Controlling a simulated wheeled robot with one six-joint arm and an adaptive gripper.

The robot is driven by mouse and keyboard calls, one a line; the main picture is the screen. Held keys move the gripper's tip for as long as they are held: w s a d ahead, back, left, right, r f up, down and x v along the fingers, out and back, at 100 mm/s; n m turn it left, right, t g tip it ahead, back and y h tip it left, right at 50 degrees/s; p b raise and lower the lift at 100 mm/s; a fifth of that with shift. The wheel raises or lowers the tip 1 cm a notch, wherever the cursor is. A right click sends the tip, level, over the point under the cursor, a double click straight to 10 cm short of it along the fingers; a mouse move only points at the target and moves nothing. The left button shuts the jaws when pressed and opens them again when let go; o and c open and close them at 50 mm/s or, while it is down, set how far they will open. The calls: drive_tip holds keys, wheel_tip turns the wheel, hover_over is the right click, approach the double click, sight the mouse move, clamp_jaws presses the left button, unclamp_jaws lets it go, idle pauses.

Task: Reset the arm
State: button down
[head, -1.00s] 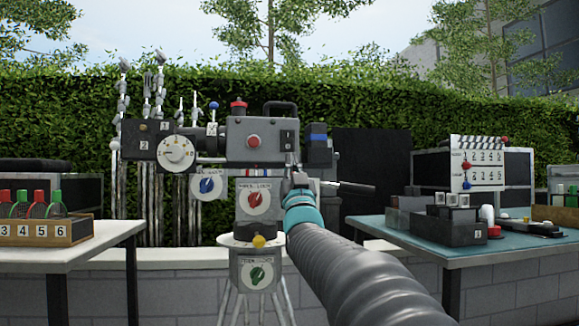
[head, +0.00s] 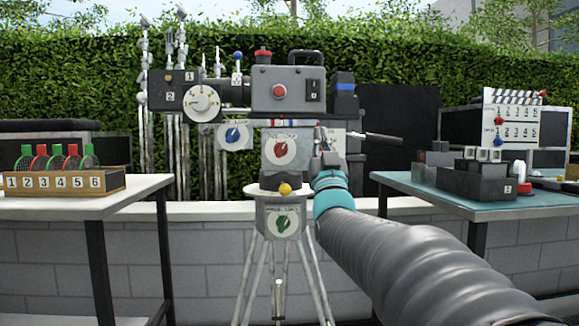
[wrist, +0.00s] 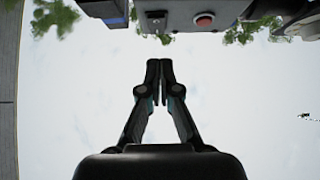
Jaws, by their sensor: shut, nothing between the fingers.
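My arm (head: 400,262), a ribbed grey tube with a teal band, reaches from the lower right toward the middle of the head view. My gripper (head: 322,138) is at its far end, in front of the tripod rig and partly hidden by my own wrist. In the wrist view my gripper (wrist: 160,66) shows its two dark fingers together, with nothing between them. The film camera (head: 286,82) on the tripod stands just beyond it, with a red button on its side.
A left table (head: 60,205) holds a numbered wooden box (head: 62,183) with red and green items. A teal right table (head: 440,195) holds dark boxes (head: 470,182) and a clapperboard (head: 515,122). Tripod legs (head: 262,275) stand between the tables. A low wall and hedge are behind.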

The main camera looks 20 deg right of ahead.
drive_tip(key=w+f+g+y, duration=0.15)
drive_tip(key=f+g, duration=0.25)
drive_tip(key=f, duration=0.4)
drive_tip(key=w+f+g, duration=0.3)
drive_tip(key=f+g, duration=0.1)
drive_tip(key=f, duration=0.4)
drive_tip(key=s+a+f+g+y+p, duration=0.2)
drive_tip(key=s+f+g, duration=0.4)
drive_tip(key=f, duration=0.6)
drive_tip(key=s+a+f+n+g+y+p, duration=0.1)
drive_tip(key=s+a+f+g+p, duration=0.2)
drive_tip(key=s, duration=0.6)
drive_tip(key=s+a+f+g, duration=0.25)
drive_tip(key=s+f, duration=0.35)
drive_tip(key=s, duration=0.4)
drive_tip(key=s+a+r+p, duration=0.1)
drive_tip(key=s+p, duration=0.1)
drive_tip(key=s, duration=0.3)
drive_tip(key=s+a+r+n+g+p, duration=0.1)
drive_tip(key=s+a+r+p, duration=0.1)
drive_tip(key=s, duration=0.4)
drive_tip(key=shift+r+y+p, duration=0.15)
drive_tip(key=shift+y+p, duration=0.2)
drive_tip(key=shift+p, duration=0.05)
